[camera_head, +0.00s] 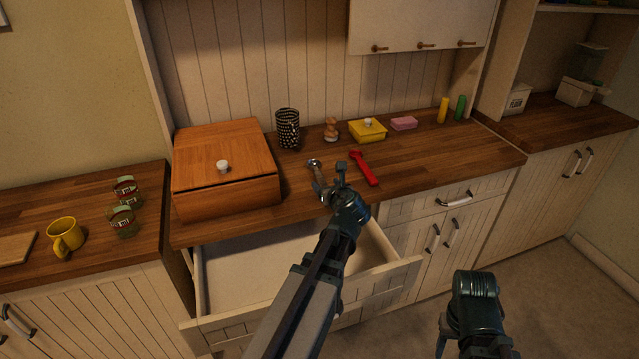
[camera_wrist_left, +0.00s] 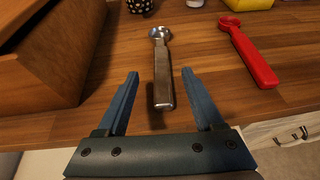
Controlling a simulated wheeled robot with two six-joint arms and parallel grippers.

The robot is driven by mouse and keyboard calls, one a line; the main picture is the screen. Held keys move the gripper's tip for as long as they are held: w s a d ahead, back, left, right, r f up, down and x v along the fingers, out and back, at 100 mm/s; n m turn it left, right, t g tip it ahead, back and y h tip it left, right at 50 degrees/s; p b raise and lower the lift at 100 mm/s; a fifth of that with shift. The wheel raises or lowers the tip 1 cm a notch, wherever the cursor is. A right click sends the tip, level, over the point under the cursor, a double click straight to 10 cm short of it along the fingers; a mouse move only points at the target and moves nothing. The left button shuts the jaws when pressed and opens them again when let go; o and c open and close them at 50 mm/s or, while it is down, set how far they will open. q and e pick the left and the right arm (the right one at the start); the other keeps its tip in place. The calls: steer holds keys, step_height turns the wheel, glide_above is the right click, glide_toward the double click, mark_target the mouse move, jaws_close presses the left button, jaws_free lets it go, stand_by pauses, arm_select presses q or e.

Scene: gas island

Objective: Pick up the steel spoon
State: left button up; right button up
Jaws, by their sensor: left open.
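The steel spoon (camera_head: 315,166) lies on the wooden counter with its round bowl toward the wall and its handle toward the front edge. In the left wrist view the spoon (camera_wrist_left: 162,80) lies between the two fingers, handle end nearest me. My left gripper (camera_head: 333,182) is open and empty over the counter's front part, one finger on each side of the handle. I cannot tell how high the fingers are above the wood. My right gripper (camera_head: 450,343) hangs low at the bottom right, partly cut off, and its jaws cannot be made out.
A red utensil (camera_head: 363,168) lies right of the spoon. A wooden box (camera_head: 225,160) stands at left. An open, apparently empty drawer (camera_head: 255,265) juts out below the counter.

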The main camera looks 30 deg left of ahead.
mark_target(322, 180)
arm_select(q)
steer(key=shift+w+a+f, duration=0.2)
steer(key=shift+w+a, duration=0.15)
steer(key=shift+a, duration=0.05)
steer(key=b+x, duration=0.2)
steer(key=x, duration=0.3)
steer(key=shift+w+f, duration=0.15)
steer(key=shift+f, duration=0.1)
steer(key=shift+r, duration=0.1)
jaws_close()
